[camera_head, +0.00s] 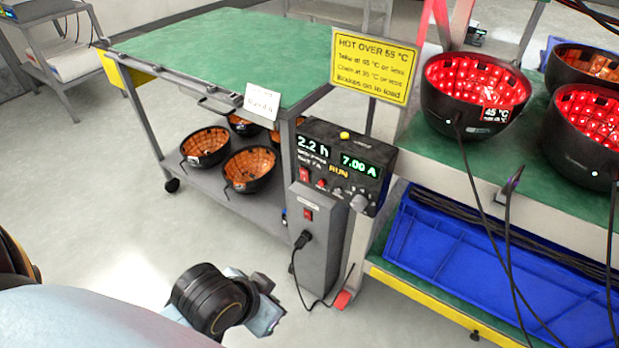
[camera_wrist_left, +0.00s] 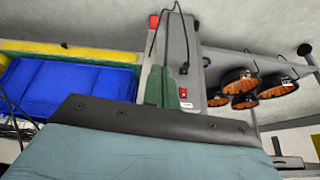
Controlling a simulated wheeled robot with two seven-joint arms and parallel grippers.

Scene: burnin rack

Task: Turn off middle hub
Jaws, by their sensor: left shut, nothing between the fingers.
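A grey upright power box (camera_head: 320,235) stands between the green-topped cart and the rack. It has a red rocker switch (camera_head: 308,214) and a black plug with a cable; the wrist view shows the box upside down, with its switch (camera_wrist_left: 183,92). Above it, a black control unit (camera_head: 345,165) reads "2.2 h", "7.00 A" and "RUN", with red switches and a knob. I cannot tell which part is called the middle hub. My left gripper (camera_head: 266,300) is shut and empty, low in front of the box and apart from it. My right gripper is not in view.
Red-lit black bowls (camera_head: 474,95) stand on the green rack top at right, with hanging cables. A blue bin (camera_head: 450,250) lies below. Unlit orange-lined bowls (camera_head: 250,170) sit on the cart's lower shelf. A yellow warning sign (camera_head: 374,66) hangs above. Floor at left is clear.

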